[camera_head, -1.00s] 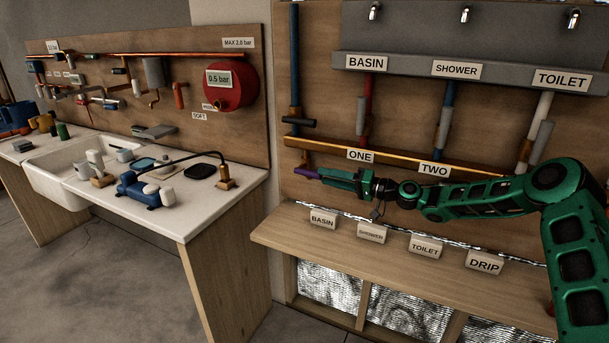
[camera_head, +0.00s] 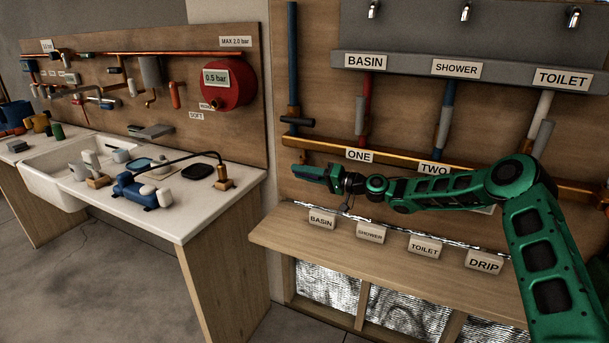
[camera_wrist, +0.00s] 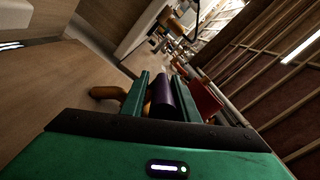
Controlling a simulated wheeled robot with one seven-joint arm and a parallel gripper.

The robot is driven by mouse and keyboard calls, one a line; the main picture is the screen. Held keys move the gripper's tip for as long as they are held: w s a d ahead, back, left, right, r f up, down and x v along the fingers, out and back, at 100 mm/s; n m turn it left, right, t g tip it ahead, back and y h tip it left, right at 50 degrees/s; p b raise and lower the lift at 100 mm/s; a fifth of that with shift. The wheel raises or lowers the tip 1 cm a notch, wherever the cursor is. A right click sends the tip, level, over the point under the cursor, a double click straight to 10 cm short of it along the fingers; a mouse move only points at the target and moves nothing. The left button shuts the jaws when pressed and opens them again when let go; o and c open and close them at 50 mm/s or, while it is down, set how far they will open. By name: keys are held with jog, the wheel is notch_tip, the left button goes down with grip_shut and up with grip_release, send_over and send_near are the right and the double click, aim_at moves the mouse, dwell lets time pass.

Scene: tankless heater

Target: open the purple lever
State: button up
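The purple lever (camera_wrist: 163,98) shows in the wrist view as a dark purple bar lying lengthwise between the two green fingers of my gripper (camera_wrist: 162,92). The fingers stand along both sides of it, with a thin gap seen on the left side, so they look open around it; contact on the right is unclear. In the head view my gripper (camera_head: 309,172) is at the left end of the wooden wall panel, below the copper pipe, and hides the lever there.
A copper pipe (camera_head: 400,161) runs just above my gripper, with a blue pipe (camera_head: 293,60) at left. Below is a wooden ledge (camera_head: 290,232) with signs such as BASIN (camera_head: 321,219). A sink counter (camera_head: 200,222) stands to the left across a gap.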

jog(key=shift+r, duration=0.1)
grip_shut()
jog(key=shift+a, duration=0.1)
jog(key=shift+f+t+y, duration=0.2)
jog(key=shift+t+y, duration=0.1)
jog(key=shift+y, duration=1.1)
jog(key=o, duration=0.7)
grip_release()
jog(key=shift+s+r, duration=0.1)
jog(key=shift+c, duration=0.2)
